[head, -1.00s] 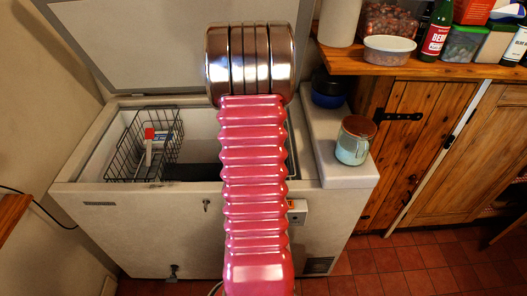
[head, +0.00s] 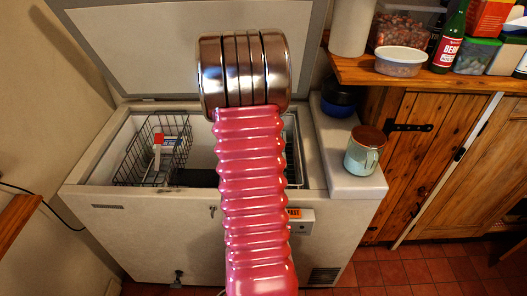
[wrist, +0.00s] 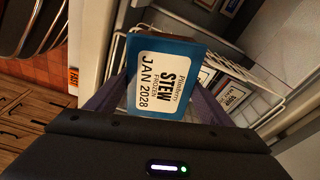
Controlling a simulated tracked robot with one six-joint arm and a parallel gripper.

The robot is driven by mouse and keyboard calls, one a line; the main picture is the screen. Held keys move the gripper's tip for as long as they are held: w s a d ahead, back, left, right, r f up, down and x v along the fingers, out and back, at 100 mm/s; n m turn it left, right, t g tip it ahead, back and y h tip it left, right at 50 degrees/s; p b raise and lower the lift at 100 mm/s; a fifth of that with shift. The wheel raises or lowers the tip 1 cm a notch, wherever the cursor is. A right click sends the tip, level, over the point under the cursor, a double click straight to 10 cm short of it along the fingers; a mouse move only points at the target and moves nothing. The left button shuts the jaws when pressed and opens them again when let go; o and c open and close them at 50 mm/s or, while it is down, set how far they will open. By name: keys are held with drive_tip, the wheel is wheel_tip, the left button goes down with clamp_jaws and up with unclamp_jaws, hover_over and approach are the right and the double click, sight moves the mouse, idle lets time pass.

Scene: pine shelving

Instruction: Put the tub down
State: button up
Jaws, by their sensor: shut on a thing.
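White wire and labelled packs show beyond the tub, inside the chest freezer; I cannot tell whether the tub touches anything. In the head view, the freezer (head: 120,222) stands open, and my pink ribbed arm hides my gripper and the tub.
A wire basket (head: 130,160) with a white and red pack hangs at the freezer's left. The raised lid (head: 190,50) stands behind. Tubs and bottles crowd the wooden counter (head: 420,77).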

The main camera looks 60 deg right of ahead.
drive_tip(key=w+a+r+n+t, duration=0.1)
drive_tip(key=w+a+r+n, duration=0.1)
drive_tip(key=w+a+n, duration=1.15)
drive_tip(key=w+a+r+n+t, duration=0.2)
drive_tip(key=w+a+n, duration=0.4)
drive_tip(key=w+a, duration=0.85)
drive_tip(key=s+a+r+n+y, duration=0.1)
drive_tip(key=a+n, duration=0.7)
drive_tip(key=a, duration=1.1)
drive_tip(key=shift+a+r, duration=0.15)
drive_tip(key=shift+r, duration=0.45)
drive_tip(key=shift+s, duration=0.1)
